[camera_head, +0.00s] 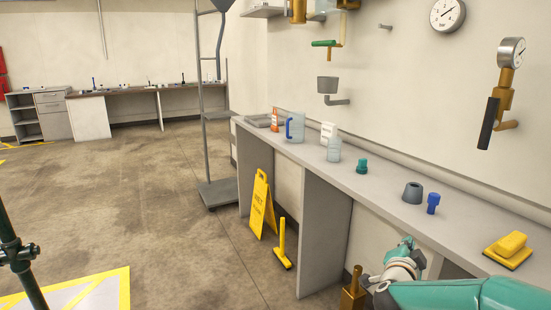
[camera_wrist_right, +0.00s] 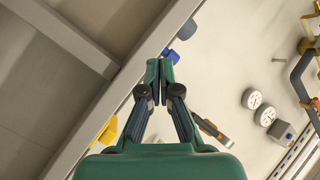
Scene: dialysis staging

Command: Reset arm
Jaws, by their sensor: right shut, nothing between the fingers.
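My right arm (camera_head: 460,294) is teal and comes in from the lower right in the head view. Its gripper (camera_head: 408,248) is in front of the long counter's front edge, seen small and partly hidden by its own wrist. In the right wrist view the gripper (camera_wrist_right: 158,70) has its two dark green fingers together at the tips, with nothing held between them. My left gripper is in neither view.
A yellow floor sign (camera_head: 262,205) stands below. Open floor lies left.

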